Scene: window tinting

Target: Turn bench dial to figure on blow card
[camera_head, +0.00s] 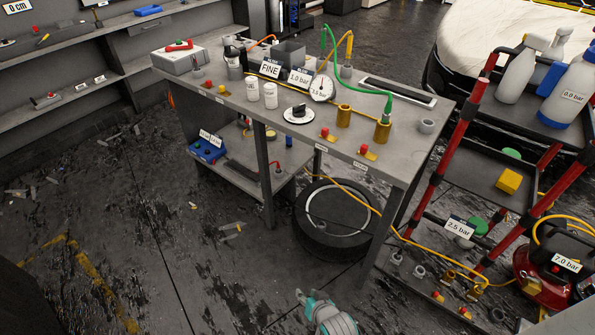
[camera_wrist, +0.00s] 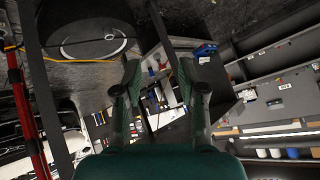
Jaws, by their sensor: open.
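The bench dial (camera_head: 298,114), a black knob on a white round plate, sits on top of the grey workbench (camera_head: 225,102) near its front edge. Behind it stand a card reading "FINE" (camera_head: 270,69) and a card reading "1.0 bar" (camera_head: 300,77). A round white gauge (camera_head: 322,88) stands right of the cards; its reading is too small to tell. My gripper (camera_head: 305,297) is low in front of the bench, well away from the dial. In the wrist view my gripper (camera_wrist: 160,78) is open and empty; I cannot make out the dial there.
A tyre (camera_head: 335,215) lies beneath the bench. A red-framed trolley (camera_head: 448,150) and yellow hose (camera_head: 455,248) are at right. The floor at left is mostly open.

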